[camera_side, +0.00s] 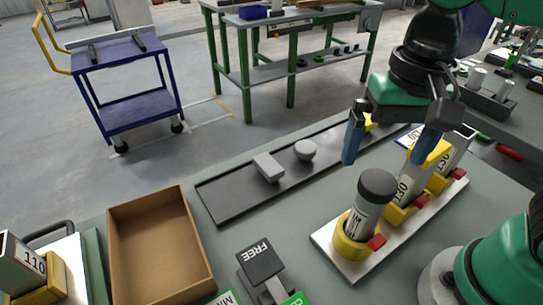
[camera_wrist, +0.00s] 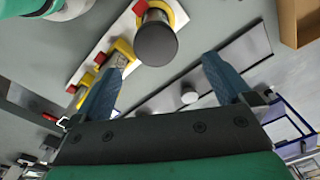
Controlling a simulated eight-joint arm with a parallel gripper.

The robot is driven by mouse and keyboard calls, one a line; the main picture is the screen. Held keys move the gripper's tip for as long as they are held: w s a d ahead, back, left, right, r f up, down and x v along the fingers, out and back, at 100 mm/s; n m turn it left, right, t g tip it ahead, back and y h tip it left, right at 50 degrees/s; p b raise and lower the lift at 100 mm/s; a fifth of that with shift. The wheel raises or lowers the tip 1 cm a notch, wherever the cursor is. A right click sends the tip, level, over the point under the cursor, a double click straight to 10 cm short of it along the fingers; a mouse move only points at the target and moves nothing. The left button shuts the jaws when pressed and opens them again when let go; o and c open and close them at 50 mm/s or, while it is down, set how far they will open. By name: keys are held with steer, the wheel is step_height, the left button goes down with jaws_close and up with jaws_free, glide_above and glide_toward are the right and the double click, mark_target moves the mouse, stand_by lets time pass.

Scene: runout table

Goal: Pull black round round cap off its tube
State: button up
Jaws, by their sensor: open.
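In the wrist view the cap (camera_wrist: 155,42) shows from above, beyond and between my fingertips. My gripper (camera_side: 385,153) is open and empty, above and behind the capped tube in the side view. Its two blue fingers are wide apart. The gripper also shows in the wrist view (camera_wrist: 166,62), with neither finger touching the cap.
The white rack (camera_side: 327,237) holds more labelled tubes in yellow holders with red tabs, close to the right finger. A dark tray (camera_side: 228,200) carries a grey block (camera_side: 268,167) and a grey round piece (camera_side: 305,150). An open cardboard box (camera_side: 183,291) stands left.

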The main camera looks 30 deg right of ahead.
mark_target(379, 181)
steer(key=shift+s+a, duration=0.1)
steer(key=shift+s, duration=0.2)
steer(key=shift+f, duration=2.6)
jaws_close()
steer(key=shift+r, duration=2.5)
